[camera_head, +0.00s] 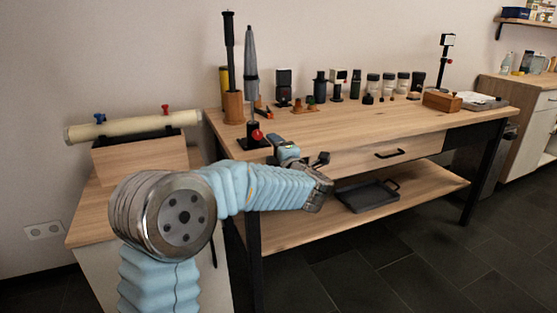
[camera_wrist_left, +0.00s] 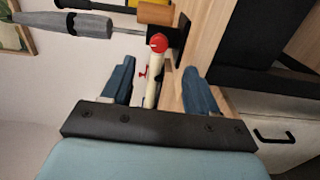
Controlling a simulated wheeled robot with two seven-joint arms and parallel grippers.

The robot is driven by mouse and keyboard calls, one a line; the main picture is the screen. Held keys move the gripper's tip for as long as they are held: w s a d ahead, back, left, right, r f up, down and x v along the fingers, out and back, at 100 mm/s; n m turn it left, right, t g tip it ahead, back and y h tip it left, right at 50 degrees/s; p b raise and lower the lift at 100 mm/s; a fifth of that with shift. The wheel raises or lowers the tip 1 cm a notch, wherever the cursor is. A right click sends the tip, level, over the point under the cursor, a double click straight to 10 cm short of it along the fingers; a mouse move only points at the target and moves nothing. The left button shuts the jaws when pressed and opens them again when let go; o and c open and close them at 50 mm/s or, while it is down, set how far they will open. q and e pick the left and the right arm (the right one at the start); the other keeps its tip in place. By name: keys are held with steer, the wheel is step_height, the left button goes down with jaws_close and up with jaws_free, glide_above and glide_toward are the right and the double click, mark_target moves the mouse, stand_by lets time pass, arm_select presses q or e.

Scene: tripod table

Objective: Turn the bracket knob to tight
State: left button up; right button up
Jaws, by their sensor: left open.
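The bracket knob (camera_head: 257,135) is a red ball on a small black bracket (camera_head: 252,126), which stands on a black plate (camera_head: 247,144) at the near left corner of the table. In the left wrist view the red knob (camera_wrist_left: 158,42) lies ahead of my left gripper (camera_wrist_left: 158,66), nearly centred between its two blue fingers but beyond their tips. The fingers are apart, with nothing between them. In the head view my left gripper (camera_head: 276,139) is just right of the knob. The knob's pointer or marking is too small to read. My right gripper is not in view.
The wooden table (camera_head: 350,128) carries a wooden holder (camera_head: 234,106) with tall tools behind the bracket. Several small items line its back. A drawer handle (camera_head: 389,153) is on the front, and a dark tray (camera_head: 367,195) is on the shelf below. A cream roll (camera_head: 133,124) lies left.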

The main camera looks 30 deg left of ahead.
arm_select(q)
steer(key=shift+v, duration=1.85)
steer(key=d+f+m+h, duration=0.4)
steer(key=f+m, duration=0.1)
steer(key=f, duration=0.6)
steer(key=d+f+m+h, duration=0.3)
steer(key=f+m, duration=0.3)
steer(key=f, duration=0.5)
steer(key=d+f+m+h, duration=0.4)
steer(key=f+m, duration=0.1)
steer(key=f, duration=0.6)
steer(key=s+d+f+m+g+h, duration=0.2)
steer(key=s+d+f+m+g, duration=0.1)
steer(key=s+f, duration=0.45)
steer(key=s+d+f+m+g+h, duration=0.2)
steer(key=s+f+m+g, duration=0.1)
steer(key=s+f, duration=0.45)
steer(key=s+d+f+m+g+h, duration=0.1)
steer(key=s+d+f+m+g, duration=0.1)
steer(key=s, duration=0.5)
steer(key=s+d+f+m+g+h, duration=0.1)
steer(key=s+d+f+g, duration=0.1)
steer(key=s, duration=0.6)
steer(key=shift+d+f+m+g+h, duration=0.15)
steer(key=shift+f+m+g+h, duration=0.25)
steer(key=shift+g, duration=0.1)
